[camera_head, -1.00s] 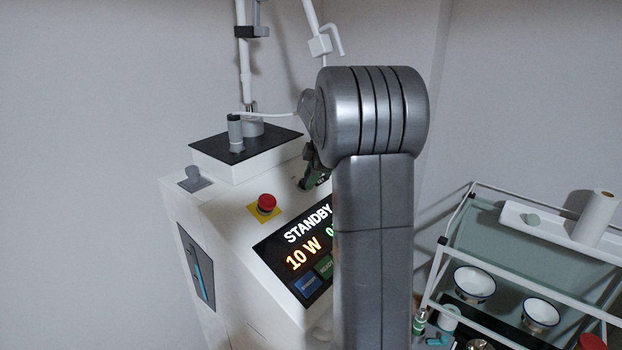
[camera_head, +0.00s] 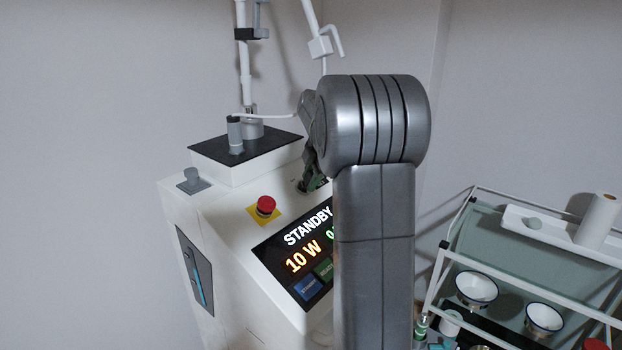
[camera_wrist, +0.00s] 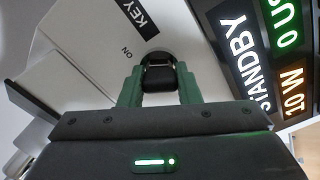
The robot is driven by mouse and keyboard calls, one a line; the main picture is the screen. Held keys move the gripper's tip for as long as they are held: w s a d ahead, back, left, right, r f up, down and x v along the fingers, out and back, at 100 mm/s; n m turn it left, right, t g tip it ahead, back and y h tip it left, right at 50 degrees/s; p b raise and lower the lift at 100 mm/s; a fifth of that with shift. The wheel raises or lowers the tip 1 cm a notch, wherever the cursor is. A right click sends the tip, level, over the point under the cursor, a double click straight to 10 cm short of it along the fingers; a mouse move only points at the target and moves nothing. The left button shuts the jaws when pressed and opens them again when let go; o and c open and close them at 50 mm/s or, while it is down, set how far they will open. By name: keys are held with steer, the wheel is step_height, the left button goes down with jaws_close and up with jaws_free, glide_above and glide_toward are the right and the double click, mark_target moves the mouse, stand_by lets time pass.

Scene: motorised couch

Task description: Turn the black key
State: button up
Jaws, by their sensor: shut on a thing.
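The black key (camera_wrist: 157,78) shows in the wrist view on the white machine panel, below the printed word KEY and near the word ON. My gripper (camera_wrist: 158,92) has its two green fingers on either side of the key's bow and is shut on it. In the head view my gripper (camera_head: 314,180) is at the top of the console, mostly hidden behind my arm, and the key cannot be made out there. The exact angle of the key is hard to tell.
The console screen (camera_head: 300,255) reads STANDBY and 10 W, beside the key. A red emergency button (camera_head: 266,205) is left of my gripper. A raised black-topped box (camera_head: 245,148) with a pole stands behind. A trolley with bowls (camera_head: 476,288) is at right.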

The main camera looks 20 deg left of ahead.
steer(key=shift+n+b, duration=0.75)
steer(key=shift+n, duration=0.75)
steer(key=shift+w+f+n+b, duration=0.1)
steer(key=shift+n+b, duration=0.3)
steer(key=shift+n, duration=0.2)
steer(key=o, duration=0.5)
steer(key=shift+a+n, duration=0.1)
steer(key=shift+n, duration=0.2)
steer(key=o, duration=0.5)
steer(key=shift+r, duration=0.2)
steer(key=v, duration=1.3)
steer(key=shift+d+r, duration=0.3)
